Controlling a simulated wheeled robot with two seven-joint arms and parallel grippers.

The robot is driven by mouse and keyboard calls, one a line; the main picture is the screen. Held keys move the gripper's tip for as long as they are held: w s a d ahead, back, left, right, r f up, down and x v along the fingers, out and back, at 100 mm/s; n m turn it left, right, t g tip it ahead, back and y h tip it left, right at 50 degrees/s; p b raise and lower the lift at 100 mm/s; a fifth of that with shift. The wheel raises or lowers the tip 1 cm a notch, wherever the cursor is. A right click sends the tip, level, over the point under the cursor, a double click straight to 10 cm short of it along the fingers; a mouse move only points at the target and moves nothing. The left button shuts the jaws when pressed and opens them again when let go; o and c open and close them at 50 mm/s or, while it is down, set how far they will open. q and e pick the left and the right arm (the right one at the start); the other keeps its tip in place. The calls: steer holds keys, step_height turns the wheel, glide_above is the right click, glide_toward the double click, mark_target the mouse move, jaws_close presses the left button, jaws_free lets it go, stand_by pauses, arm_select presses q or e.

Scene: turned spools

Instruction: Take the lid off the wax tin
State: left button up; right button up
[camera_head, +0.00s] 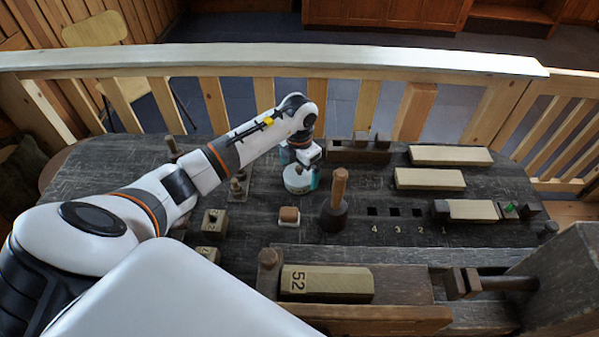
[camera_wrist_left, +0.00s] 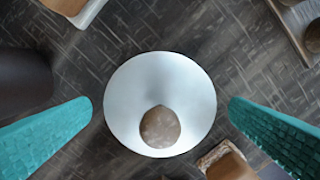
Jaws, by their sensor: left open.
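The wax tin (camera_head: 296,184) is a small round pale tin standing upright on the dark bench, partly hidden by my left gripper in the head view. Its lid (camera_wrist_left: 160,85) shows from above in the left wrist view as a pale round disc with a brown knob (camera_wrist_left: 160,127). The lid appears to sit on the tin. My left gripper (camera_wrist_left: 161,107) is open above the tin, with one teal finger on each side of the lid. Gaps show between both fingers and the lid. My right gripper is not in view.
Pale wooden blocks (camera_head: 430,179) lie at the right. A vise-like fixture holds a block marked 52 (camera_head: 325,284) in front. A railing (camera_head: 400,64) runs behind.

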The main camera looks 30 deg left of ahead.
arm_select(q)
steer(key=c, duration=1)
steer(key=shift+o, duration=0.2)
steer(key=shift+r, duration=0.1)
